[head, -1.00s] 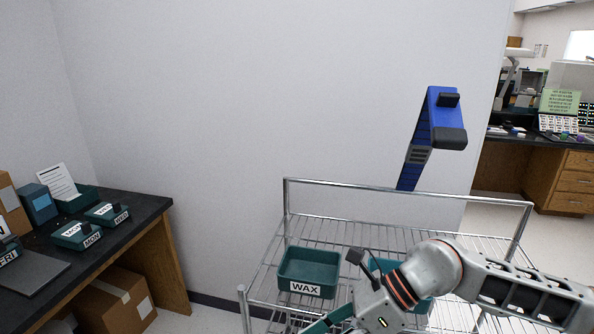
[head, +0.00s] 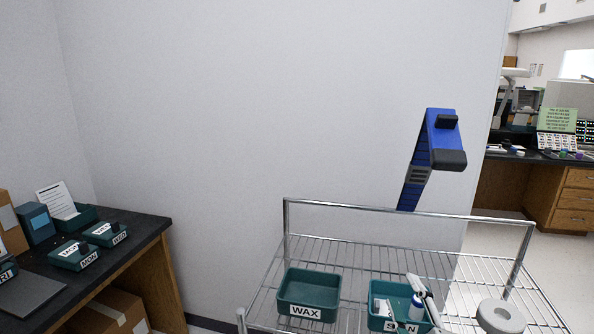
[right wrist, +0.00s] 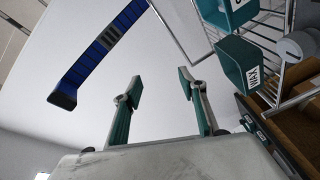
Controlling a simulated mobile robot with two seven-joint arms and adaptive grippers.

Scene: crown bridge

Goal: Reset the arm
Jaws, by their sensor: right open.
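My right gripper (right wrist: 160,78) is open and empty in the right wrist view. Its two teal-padded fingers stand apart with the pale wall behind them. In the head view only a small grey part of it (head: 418,287) shows low over the right-hand bin on the wire cart, and its fingertips are hard to make out. The right arm is mostly out of the head view. My left gripper is not in view.
A wire cart (head: 408,212) holds a teal WAX bin (head: 304,311) and a second teal bin (head: 378,322) with small items. A blue strap-like object (head: 432,150) is by the wall. A dark bench (head: 140,226) with trays stands left.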

